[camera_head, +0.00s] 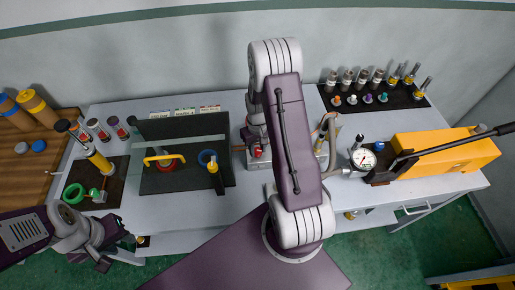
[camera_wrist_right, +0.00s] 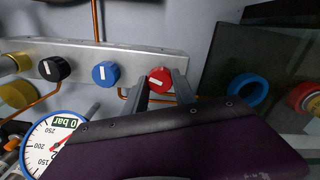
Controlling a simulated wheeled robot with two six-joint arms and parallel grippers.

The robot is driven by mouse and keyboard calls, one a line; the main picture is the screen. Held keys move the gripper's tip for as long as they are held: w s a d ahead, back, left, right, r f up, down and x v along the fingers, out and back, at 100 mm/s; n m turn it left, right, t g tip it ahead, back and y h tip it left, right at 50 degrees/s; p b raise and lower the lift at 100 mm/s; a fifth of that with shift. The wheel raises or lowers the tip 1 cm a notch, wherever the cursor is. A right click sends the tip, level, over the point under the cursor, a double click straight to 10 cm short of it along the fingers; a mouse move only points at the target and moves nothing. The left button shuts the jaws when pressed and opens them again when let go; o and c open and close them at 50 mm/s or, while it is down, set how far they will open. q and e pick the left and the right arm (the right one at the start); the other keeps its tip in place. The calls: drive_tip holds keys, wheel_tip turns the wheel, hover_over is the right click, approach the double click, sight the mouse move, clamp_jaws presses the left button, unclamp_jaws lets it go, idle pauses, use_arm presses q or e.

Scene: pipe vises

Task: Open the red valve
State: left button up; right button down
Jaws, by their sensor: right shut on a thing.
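The red valve (camera_wrist_right: 161,79) is a round knob on a grey metal panel (camera_wrist_right: 200,62). In the right wrist view its white mark lies roughly level, while the marks on its neighbours stand upright. My right gripper (camera_wrist_right: 161,92) is shut on the red valve, one finger on each side. In the head view the red valve (camera_head: 259,153) shows just below my right gripper (camera_head: 256,143), and my right arm hides much of the panel. My left gripper (camera_head: 117,251) is open and empty at the lower left, in front of the table.
A blue knob (camera_wrist_right: 105,73) and a black knob (camera_wrist_right: 54,68) sit beside the red one. A pressure gauge (camera_head: 363,159) and a yellow pump (camera_head: 445,150) stand right.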

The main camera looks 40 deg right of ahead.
sight(258, 150)
drive_tip(key=shift+w+r+n, duration=0.1)
drive_tip(key=shift+n, duration=1)
drive_tip(key=c, duration=1.1)
unclamp_jaws()
drive_tip(key=shift+o, duration=0.4)
wheel_tip(258, 150, up, 9)
drive_tip(key=b, duration=0.1)
